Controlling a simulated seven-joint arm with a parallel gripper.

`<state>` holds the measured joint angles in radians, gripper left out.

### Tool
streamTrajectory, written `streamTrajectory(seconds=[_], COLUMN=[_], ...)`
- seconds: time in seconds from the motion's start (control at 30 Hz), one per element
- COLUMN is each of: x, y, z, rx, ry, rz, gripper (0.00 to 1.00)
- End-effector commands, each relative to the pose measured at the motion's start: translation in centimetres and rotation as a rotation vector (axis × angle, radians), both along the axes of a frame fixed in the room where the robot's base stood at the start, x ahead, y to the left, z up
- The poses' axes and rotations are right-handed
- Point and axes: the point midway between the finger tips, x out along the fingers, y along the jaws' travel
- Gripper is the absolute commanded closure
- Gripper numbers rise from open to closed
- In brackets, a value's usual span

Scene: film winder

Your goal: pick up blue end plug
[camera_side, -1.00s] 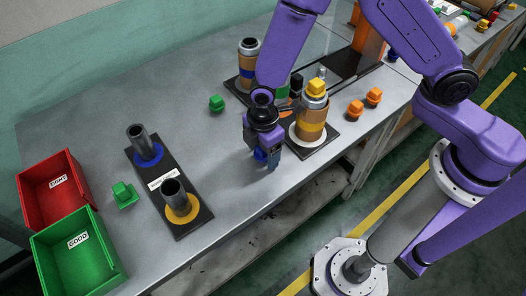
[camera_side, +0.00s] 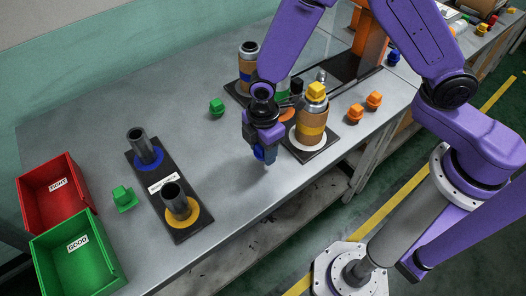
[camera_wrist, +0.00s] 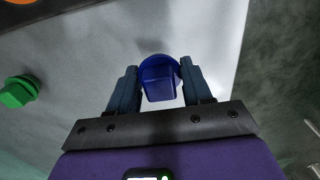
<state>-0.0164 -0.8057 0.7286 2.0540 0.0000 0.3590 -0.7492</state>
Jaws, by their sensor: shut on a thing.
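The blue end plug (camera_wrist: 160,80) is between the two fingers of my gripper (camera_wrist: 155,92) in the wrist view, with a finger against each side. In the side view the plug (camera_side: 260,154) shows as a small blue patch at the fingertips, mostly hidden by the fingers. My gripper (camera_side: 262,150) is shut on it and points down over the grey table, left of the roll with the yellow plug. The plug appears to be held a little above the table top.
A film roll with a yellow plug (camera_side: 316,92) stands on a dark base just right of my gripper. Orange plugs (camera_side: 364,105) lie farther right, and a green plug (camera_side: 217,107) lies to the left. A two-post stand (camera_side: 168,190), a red bin (camera_side: 52,192) and a green bin (camera_side: 80,252) are at left.

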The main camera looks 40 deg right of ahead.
Motion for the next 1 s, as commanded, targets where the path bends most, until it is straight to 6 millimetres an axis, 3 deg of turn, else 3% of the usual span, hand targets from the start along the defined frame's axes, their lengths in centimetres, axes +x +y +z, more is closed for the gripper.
streamTrajectory(seconds=[0.43, 0.7, 1.0], x=[-4.6, -8.9, -11.1], y=[-3.1, -6.0, -7.6], z=[7.2, 9.3, 10.5], rx=[0.003, 0.002, 0.001], ry=[-0.002, -0.002, -0.001], rz=[0.002, 0.002, 0.0], gripper=[0.79, 0.79, 0.79])
